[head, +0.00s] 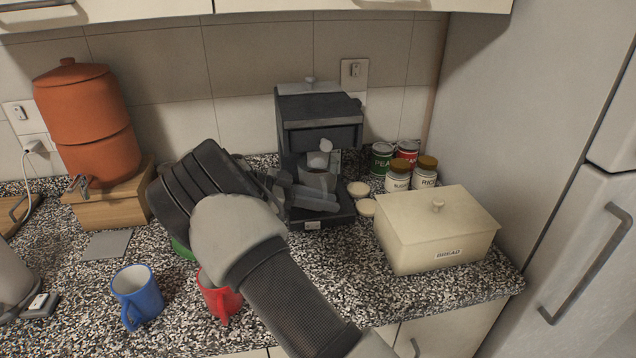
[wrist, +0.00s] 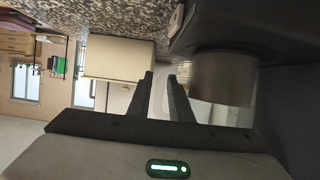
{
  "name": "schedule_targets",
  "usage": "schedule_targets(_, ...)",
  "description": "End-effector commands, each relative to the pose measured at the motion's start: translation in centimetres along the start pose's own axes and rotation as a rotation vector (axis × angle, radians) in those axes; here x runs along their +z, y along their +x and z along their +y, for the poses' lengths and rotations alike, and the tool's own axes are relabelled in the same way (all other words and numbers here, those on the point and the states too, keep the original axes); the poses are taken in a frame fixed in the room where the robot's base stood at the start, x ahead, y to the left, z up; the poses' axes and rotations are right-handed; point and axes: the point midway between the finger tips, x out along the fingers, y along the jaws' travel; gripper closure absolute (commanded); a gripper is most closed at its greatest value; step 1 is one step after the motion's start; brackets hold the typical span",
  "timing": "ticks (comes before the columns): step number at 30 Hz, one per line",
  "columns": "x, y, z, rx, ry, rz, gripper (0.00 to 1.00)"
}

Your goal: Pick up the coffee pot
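The coffee pot (head: 318,177) sits inside the dark coffee maker (head: 318,105), on its base, partly hidden behind my gripper. In the wrist view a grey, see-through round body (wrist: 224,78), which looks like the pot, is just right of the fingers. My gripper (head: 318,199) reaches in from the left, its fingertips in front of the pot's lower part. In the wrist view its two fingers (wrist: 163,78) stand apart with a narrow gap and nothing clearly held between them. Whether a finger touches the pot, and where its handle is, I cannot tell.
A cream bread box (head: 436,234) stands right of the coffee maker, with several cans and jars (head: 397,176) behind it. A blue mug (head: 137,297) and a red mug (head: 220,297) are in front. An orange water dispenser (head: 88,125) stands left.

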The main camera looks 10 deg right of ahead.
Motion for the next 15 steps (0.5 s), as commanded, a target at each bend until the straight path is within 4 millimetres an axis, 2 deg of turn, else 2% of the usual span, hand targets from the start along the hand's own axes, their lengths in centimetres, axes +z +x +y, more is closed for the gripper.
schedule_targets(1,0.00,-0.01,0.00,0.000,0.000,0.000,0.89)
schedule_targets(3,-0.01,-0.01,0.00,0.000,0.000,0.000,1.00)
schedule_targets(15,-0.02,-0.03,0.00,0.001,0.000,0.000,1.00)
